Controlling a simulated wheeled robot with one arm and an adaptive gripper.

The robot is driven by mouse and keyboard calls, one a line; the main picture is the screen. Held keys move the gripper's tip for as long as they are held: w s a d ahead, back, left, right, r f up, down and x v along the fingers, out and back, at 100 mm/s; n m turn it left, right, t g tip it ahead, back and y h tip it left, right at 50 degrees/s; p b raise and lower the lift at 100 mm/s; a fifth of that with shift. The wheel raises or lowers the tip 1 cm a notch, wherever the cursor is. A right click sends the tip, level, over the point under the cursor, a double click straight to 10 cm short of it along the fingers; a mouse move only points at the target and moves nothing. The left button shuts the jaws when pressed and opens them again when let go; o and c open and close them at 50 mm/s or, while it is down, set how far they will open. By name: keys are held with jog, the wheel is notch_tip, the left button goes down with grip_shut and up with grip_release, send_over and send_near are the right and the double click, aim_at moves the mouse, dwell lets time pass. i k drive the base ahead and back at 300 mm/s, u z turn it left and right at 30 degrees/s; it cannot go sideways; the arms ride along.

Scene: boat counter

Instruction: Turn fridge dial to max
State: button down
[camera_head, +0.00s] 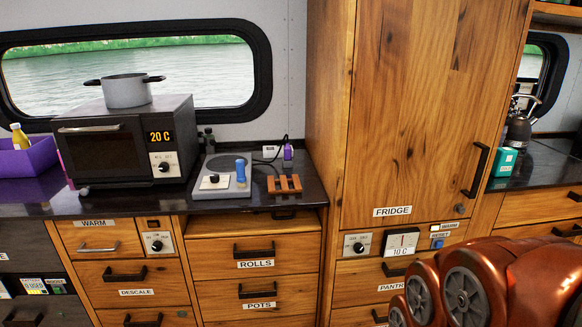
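The tall wooden fridge cabinet (400,110) stands right of centre, with a FRIDGE label (392,211) low on its door. The door is shut, with a dark handle (475,170) at its right. Below the label, a pale panel holds a dark round fridge dial (358,246). Its markings are too small to read. Beside it a small display (401,242) seems to read 10 C. My copper-coloured arm fills the lower right corner, to the right of the dial and apart from it in the picture. My gripper is not in view.
Left are a microwave (128,145) with a pot (126,90) on top, a hob (222,175) and a wooden rack (284,184). Another dial (157,243) sits beside the WARM drawer. A PANTRY drawer (357,280) lies below the fridge dial. A kettle (519,130) stands at right.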

aim_at(358, 249)
jog(key=k, duration=0.25)
jog(key=u, duration=0.5)
jog(key=i, duration=0.75)
jog(key=u, duration=0.2)
